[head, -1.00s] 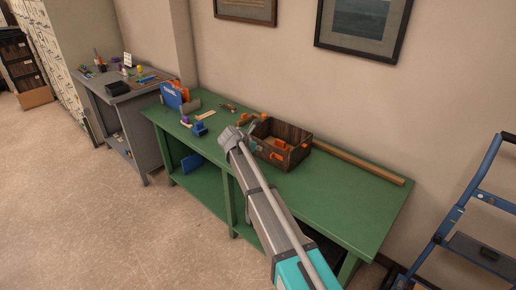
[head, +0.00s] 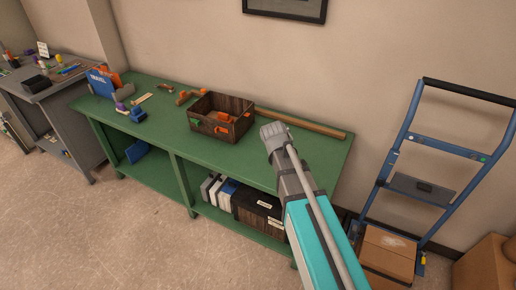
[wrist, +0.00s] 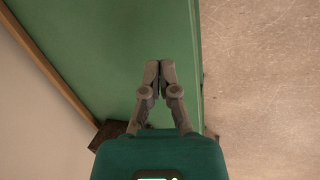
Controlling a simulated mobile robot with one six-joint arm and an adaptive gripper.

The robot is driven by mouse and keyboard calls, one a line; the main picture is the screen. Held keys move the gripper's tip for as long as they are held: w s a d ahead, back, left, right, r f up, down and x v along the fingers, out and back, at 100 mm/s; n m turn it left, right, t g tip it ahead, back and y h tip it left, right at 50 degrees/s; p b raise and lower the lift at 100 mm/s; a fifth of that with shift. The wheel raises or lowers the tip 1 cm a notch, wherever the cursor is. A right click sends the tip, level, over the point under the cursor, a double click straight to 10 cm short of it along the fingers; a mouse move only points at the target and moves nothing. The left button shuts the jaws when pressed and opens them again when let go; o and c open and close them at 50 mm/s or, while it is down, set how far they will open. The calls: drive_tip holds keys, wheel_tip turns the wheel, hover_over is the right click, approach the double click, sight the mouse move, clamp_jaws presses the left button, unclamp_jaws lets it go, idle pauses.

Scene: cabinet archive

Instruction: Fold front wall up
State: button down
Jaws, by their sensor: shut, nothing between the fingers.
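The dark wooden box (head: 244,127) stands on the green bench in the head view. Its front wall (head: 208,126) looks upright, with an orange piece near its right end and a small green patch at its left. Orange items show inside the box. My gripper (head: 270,131) is shut and empty, to the right of the box and apart from it, over the bench. In the wrist view my gripper (wrist: 160,66) has its fingertips together above the bare bench top. A dark brown piece (wrist: 107,134), perhaps a box corner, is partly hidden behind my wrist.
The green bench (head: 296,165) is clear around my gripper. A wooden strip (head: 300,123) lies along its back edge. A blue holder (head: 101,82) and small tools are at its left. A blue hand truck (head: 441,160) with a cardboard box stands right of the bench.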

drive_tip(key=s+d+m+g+y, duration=0.1)
drive_tip(key=s+d+m, duration=0.3)
drive_tip(key=s, duration=0.3)
drive_tip(key=s+d+m+g+y, duration=0.1)
drive_tip(key=s+d+m, duration=0.3)
drive_tip(key=s+m, duration=0.2)
drive_tip(key=shift+s+d+f+y, duration=0.2)
drive_tip(key=shift+s+f+y, duration=0.2)
drive_tip(key=shift+f, duration=0.05)
drive_tip(key=shift+s, duration=0.1)
